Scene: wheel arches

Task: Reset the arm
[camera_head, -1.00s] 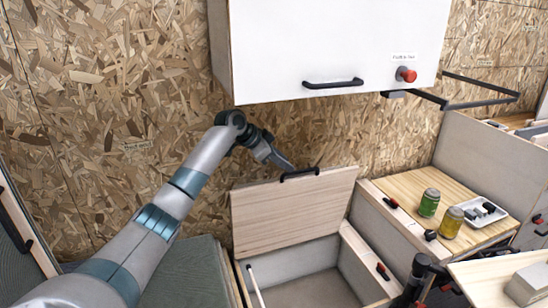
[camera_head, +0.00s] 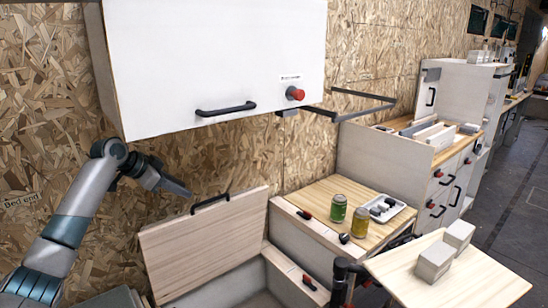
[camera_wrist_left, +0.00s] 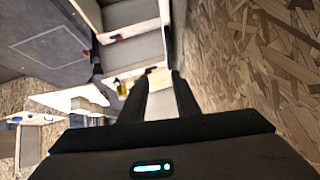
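My left arm comes in from the left in the head view. Its gripper (camera_head: 178,187) hangs in front of the chipboard wall, below the white cabinet and just up and left of the raised wooden lid's black handle (camera_head: 210,202). It appears apart from the handle. In the left wrist view the two dark fingers (camera_wrist_left: 161,78) stand apart with nothing held between them. The raised lid (camera_head: 205,245) belongs to an open bench box. My right gripper is in neither view.
A white cabinet (camera_head: 215,60) with a black handle and red knob overhangs the arm. To the right, a wooden counter (camera_head: 330,192) carries a green can (camera_head: 338,208), a yellow can (camera_head: 359,222) and a white tray (camera_head: 393,217). A pale tabletop (camera_head: 460,285) holds two blocks.

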